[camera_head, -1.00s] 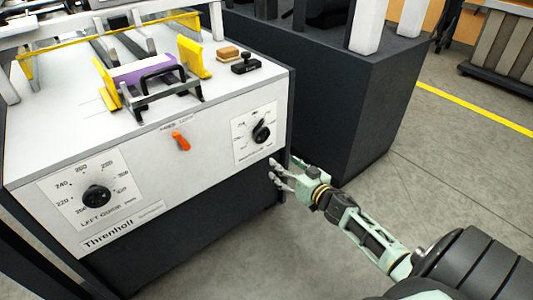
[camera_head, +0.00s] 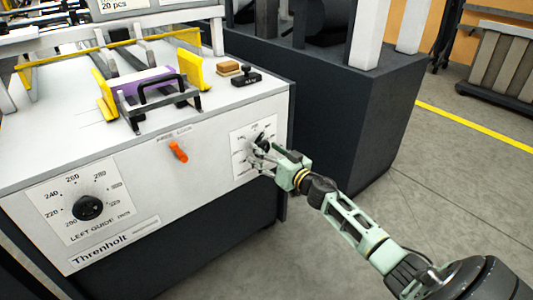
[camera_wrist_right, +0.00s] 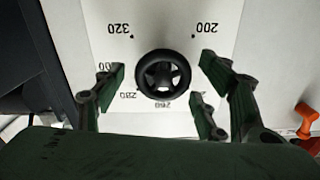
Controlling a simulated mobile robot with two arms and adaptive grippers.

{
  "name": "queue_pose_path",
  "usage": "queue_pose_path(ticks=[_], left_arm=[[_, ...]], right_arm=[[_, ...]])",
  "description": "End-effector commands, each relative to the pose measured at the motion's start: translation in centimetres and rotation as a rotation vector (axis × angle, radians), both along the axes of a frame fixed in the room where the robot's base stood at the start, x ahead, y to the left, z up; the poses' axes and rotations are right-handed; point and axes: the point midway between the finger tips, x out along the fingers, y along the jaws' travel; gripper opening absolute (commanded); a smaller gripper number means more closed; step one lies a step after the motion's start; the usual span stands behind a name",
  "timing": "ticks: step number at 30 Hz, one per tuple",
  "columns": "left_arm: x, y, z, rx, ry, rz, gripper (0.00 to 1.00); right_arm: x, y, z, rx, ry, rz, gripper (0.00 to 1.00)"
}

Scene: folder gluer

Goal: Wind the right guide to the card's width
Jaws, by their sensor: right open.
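The right guide knob is a black round knob (camera_wrist_right: 163,75) on a white dial plate (camera_wrist_right: 100,20) on the machine's front; the wrist view shows numbers such as 320 and 200 around it. My right gripper (camera_wrist_right: 160,85) is open, with a finger on each side of the knob and gaps to it. In the head view my right gripper (camera_head: 265,158) is at the dial and partly hides it. The purple card (camera_head: 150,80) lies between yellow guides (camera_head: 190,68) on the machine's top, behind a black handle. My left gripper is not in view.
The left guide knob (camera_head: 88,207) sits on its own dial at the left of the front panel. An orange lever (camera_head: 178,151) lies between the dials. A stamp (camera_head: 246,76) and a brown block (camera_head: 228,68) rest on top. A dark cabinet (camera_head: 345,125) stands to the right.

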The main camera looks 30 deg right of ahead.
Motion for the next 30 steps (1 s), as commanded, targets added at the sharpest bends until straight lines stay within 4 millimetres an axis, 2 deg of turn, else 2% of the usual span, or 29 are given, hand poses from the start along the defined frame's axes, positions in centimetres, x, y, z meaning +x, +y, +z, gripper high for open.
queue_pose_path(ticks=[6, 20, 30], left_arm=[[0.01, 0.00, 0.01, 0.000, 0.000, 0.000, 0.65], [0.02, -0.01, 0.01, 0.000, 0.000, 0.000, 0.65], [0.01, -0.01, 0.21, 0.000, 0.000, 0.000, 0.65]], right_arm=[[0.00, 0.02, -0.03, 0.000, 0.000, 0.000, 0.63], [-0.03, -0.04, -0.03, 0.000, 0.000, -0.001, 0.23], [-0.02, -0.13, 0.04, -0.046, -0.002, -0.003, 0.22]])
